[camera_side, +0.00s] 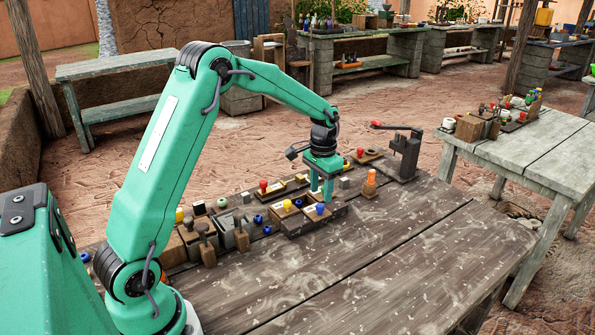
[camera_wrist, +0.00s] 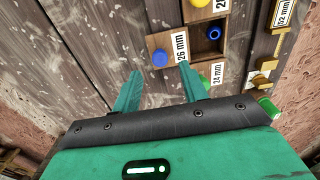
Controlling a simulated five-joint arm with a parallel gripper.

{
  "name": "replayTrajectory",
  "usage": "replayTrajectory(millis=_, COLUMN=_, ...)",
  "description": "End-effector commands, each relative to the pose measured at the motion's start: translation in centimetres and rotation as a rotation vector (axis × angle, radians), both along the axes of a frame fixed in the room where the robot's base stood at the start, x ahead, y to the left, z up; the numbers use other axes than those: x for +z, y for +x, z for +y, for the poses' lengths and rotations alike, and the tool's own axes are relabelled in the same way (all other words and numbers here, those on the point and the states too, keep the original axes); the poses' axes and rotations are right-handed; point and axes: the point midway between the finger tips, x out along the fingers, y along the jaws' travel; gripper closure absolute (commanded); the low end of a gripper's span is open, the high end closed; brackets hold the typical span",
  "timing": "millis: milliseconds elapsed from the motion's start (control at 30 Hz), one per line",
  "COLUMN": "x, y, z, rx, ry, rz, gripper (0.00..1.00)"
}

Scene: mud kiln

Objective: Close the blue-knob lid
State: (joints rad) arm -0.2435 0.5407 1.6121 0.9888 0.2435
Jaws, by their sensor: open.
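The blue knob (camera_side: 319,209) sits on a wooden lid at the front right end of the row of small boxes. In the wrist view the blue knob (camera_wrist: 160,57) stands on the brown lid (camera_wrist: 165,42), beside a "26 mm" label. Right of the label is an open dark compartment (camera_wrist: 207,45) with a blue ring (camera_wrist: 214,33) inside. My gripper (camera_side: 321,188) is above and just behind the knob in the side view. In the wrist view my gripper (camera_wrist: 161,76) has its fingers spread and empty, with the knob between and just beyond their tips.
A yellow knob (camera_side: 287,204) and a red knob (camera_side: 263,185) stand on neighbouring boxes. An orange bottle-like piece (camera_side: 370,181) stands to the right, before a dark clamp-like tool (camera_side: 405,152). The table's front (camera_side: 370,250) is clear.

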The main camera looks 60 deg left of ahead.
Motion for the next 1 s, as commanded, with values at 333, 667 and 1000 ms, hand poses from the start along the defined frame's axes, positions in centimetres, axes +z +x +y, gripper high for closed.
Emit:
replayTrajectory(millis=333, x=-3.8, y=0.0, z=0.0, rx=0.000, ry=0.000, rz=0.001, gripper=0.57)
replayTrajectory(millis=667, x=-4.3, y=0.0, z=0.0, rx=0.000, ry=0.000, rz=0.000, gripper=0.57)
replayTrajectory(millis=1000, x=-4.3, y=0.0, z=0.0, rx=0.000, ry=0.000, rz=0.000, gripper=1.00)
